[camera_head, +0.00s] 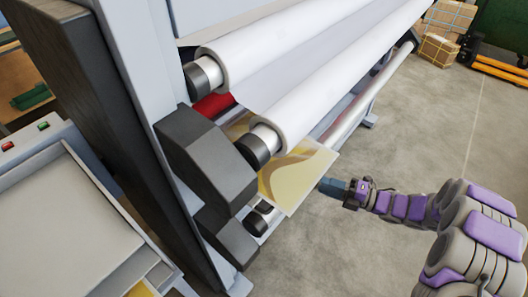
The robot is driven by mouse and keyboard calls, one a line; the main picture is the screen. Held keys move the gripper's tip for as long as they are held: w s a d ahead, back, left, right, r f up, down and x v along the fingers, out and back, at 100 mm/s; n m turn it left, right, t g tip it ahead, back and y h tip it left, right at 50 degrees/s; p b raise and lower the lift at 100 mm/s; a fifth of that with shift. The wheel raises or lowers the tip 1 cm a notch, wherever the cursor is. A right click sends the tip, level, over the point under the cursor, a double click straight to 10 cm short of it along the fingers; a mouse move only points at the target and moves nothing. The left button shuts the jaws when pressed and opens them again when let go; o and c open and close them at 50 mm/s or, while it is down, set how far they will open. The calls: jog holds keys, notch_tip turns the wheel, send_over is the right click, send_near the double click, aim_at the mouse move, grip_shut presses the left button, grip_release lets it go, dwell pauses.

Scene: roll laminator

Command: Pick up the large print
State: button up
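The large print (294,176) is a flat sheet with a yellow and gold wavy pattern. It sticks out from between the rollers of the laminator on its front side, and its back part is hidden behind the lower white roll. My gripper (325,185), blue-grey at the end of my purple and grey arm, is at the right edge of the print. I cannot tell whether it touches the sheet. The fingers are too small and overlapped to show whether they are open or shut.
The laminator carries two long white rolls (300,40) and a thinner lower bar (365,100). Dark end blocks (205,165) stick out at its near end. Cardboard boxes (440,35) stand at the far right. The concrete floor (430,130) right of the machine is clear.

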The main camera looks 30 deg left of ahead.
aim_at(314, 182)
jog(key=shift+s+a+b, duration=0.25)
jog(key=shift+a+b, duration=0.1)
jog(key=shift+a, duration=0.85)
jog(key=shift+s+a+b, duration=0.25)
jog(key=shift+a+b, duration=0.05)
jog(key=shift+a, duration=0.85)
jog(key=shift+c, duration=0.4)
grip_shut()
